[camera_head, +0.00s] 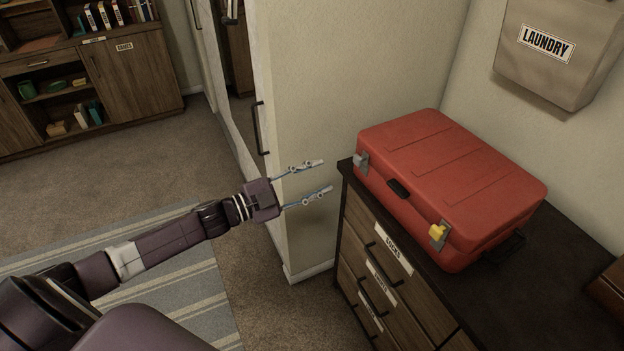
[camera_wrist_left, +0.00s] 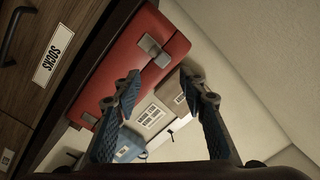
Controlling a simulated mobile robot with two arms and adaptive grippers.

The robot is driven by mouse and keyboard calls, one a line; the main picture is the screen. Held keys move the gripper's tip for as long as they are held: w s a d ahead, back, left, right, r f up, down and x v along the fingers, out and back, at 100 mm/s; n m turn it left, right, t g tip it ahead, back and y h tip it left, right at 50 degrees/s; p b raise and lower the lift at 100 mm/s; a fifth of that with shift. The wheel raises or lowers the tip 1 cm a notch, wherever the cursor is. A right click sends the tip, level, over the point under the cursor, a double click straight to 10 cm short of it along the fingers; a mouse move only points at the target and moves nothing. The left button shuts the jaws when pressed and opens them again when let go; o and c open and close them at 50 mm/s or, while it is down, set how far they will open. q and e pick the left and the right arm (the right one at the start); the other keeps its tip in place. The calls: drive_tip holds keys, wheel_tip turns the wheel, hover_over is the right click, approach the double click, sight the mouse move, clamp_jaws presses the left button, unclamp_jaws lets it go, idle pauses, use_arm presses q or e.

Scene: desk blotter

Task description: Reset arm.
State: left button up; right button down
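My left gripper (camera_head: 326,176) is open and empty. It reaches in from the left, its fingers apart and pointing right toward the dresser, just short of the near end of a closed red suitcase (camera_head: 455,185). In the left wrist view the two blue-padded fingers (camera_wrist_left: 160,80) are spread, with nothing between them, and part of the red suitcase (camera_wrist_left: 125,65) shows beyond. A grey latch (camera_head: 361,163) and a yellow latch (camera_head: 438,233) sit on its front side, with a dark handle (camera_head: 398,189) between them. My right gripper is not in view.
The suitcase lies on a dark dresser top (camera_head: 560,260) above labelled drawers (camera_head: 385,285). A pale wall or cabinet side (camera_head: 330,80) stands behind the gripper. A laundry bag (camera_head: 560,50) hangs at upper right. Carpet (camera_head: 130,185) is open at left, before a bookcase (camera_head: 130,80).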

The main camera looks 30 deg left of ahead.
use_arm(q)
drive_tip(key=shift+s+a, duration=0.35)
drive_tip(key=shift+s, duration=0.15)
